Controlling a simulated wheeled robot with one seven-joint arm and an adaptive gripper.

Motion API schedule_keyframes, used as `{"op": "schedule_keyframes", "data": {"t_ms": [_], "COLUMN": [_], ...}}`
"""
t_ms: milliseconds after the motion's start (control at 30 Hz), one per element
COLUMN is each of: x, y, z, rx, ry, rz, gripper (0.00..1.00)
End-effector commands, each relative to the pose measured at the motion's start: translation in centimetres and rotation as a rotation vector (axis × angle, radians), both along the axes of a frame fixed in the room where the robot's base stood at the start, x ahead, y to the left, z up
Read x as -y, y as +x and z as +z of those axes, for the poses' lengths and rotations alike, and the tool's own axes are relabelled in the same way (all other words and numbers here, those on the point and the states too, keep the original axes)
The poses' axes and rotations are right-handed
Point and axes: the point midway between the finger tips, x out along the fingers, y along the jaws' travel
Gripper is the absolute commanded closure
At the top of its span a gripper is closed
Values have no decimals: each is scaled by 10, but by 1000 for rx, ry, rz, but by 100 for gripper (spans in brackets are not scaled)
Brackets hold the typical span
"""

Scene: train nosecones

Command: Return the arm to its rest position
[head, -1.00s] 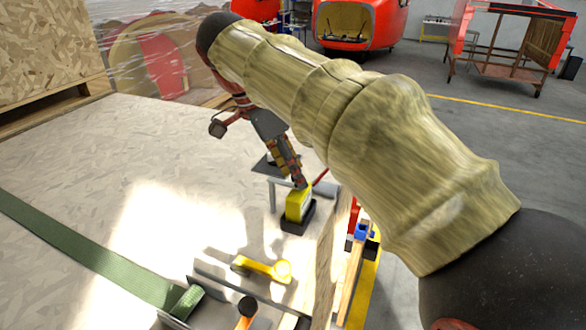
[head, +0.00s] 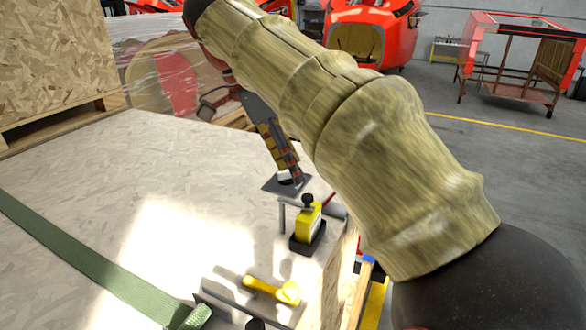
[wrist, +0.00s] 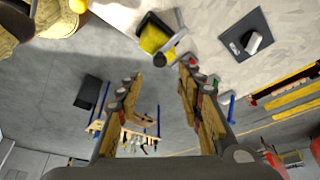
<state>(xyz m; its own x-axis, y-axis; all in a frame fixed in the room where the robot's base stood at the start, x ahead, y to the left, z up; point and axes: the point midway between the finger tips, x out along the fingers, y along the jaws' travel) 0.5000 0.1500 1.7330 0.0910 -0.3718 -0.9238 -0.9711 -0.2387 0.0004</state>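My arm crosses the head view under a tan, wrinkled cover. My gripper (head: 288,172) hangs from its far end, above the far right part of the pale board table. It shows end-on in the wrist view (wrist: 158,74), where its two fingers stand apart with nothing between them. A yellow block on a black base (head: 309,226), with a black knob on top, stands nearer than the gripper and apart from it. It is also in the wrist view (wrist: 155,38).
A dark plate (head: 270,184) lies by the gripper. A yellow tool (head: 268,289) and a green strap (head: 90,255) lie on the table. A wooden crate (head: 50,60) stands at the left. Red nosecones (head: 368,35) and a red cart (head: 515,50) stand behind on open floor.

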Motion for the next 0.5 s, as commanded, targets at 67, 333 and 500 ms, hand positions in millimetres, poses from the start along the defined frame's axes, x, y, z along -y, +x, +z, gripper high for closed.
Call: {"op": "schedule_keyframes", "data": {"t_ms": [67,333,500], "x": [0,13,51], "y": [0,-6,-29], "z": [0,-4,-22], "rx": [0,-13,-45], "ry": [0,14,58], "rz": [0,58,276], "gripper": [63,63,63]}}
